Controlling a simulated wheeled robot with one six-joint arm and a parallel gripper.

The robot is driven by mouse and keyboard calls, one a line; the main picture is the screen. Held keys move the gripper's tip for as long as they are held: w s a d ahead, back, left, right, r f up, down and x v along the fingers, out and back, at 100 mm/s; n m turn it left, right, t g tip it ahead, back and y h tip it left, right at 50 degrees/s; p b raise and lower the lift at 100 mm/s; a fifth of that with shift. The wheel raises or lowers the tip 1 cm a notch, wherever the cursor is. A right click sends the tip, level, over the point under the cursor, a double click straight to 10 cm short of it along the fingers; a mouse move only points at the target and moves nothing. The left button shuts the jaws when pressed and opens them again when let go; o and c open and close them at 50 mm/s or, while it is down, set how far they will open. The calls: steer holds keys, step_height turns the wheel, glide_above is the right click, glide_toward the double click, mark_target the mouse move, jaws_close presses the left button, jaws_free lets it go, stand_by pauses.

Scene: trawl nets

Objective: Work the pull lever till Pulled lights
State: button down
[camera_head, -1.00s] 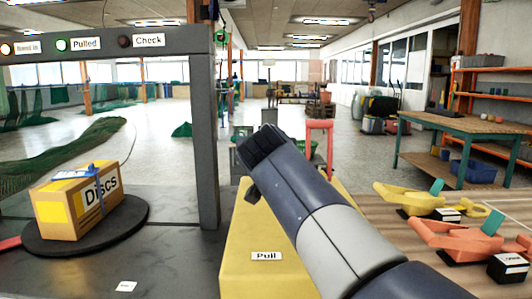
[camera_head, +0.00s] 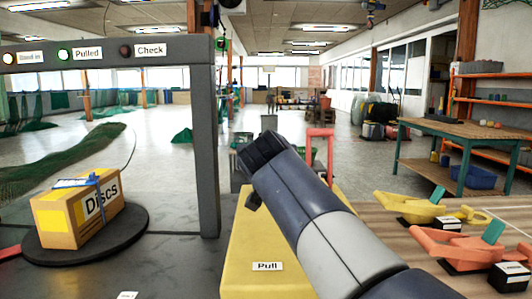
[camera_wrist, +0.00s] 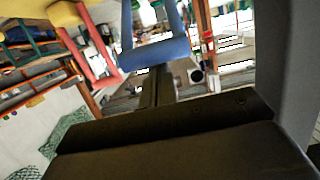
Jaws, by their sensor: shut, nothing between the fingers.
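The pull lever (camera_head: 320,148) is a red upright loop at the far end of the yellow housing (camera_head: 266,238) labelled Pull. My arm crosses in front of the housing and hides part of it. My gripper (camera_head: 254,198) is mostly hidden behind my dark wrist, left of the lever and apart from it as far as I can see. It is shut and empty. The left lamp (camera_head: 8,57) is lit pale and the Check lamp (camera_head: 125,51) is dark.
A Discs carton (camera_head: 78,212) sits on a round dark turntable (camera_head: 137,232) at left. Yellow (camera_head: 410,205) and orange (camera_head: 455,247) clamp-like items lie on the right-hand bench. A green-legged table (camera_head: 463,128) stands farther back. A blue U-shaped piece (camera_wrist: 155,53) shows in the wrist view.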

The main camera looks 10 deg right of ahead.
steer(key=r+p, duration=0.1)
steer(key=r, duration=0.1)
steer(key=r+p, duration=0.1)
steer(key=r, duration=0.1)
steer(key=shift+w+d, duration=0.1)
steer(key=shift+w, duration=0.3)
steer(key=f+v, duration=0.2)
steer(key=v, duration=0.7)
steer(key=shift+s+f+b, duration=0.3)
steer(key=shift+s+f, duration=0.1)
steer(key=shift+s, duration=0.25)
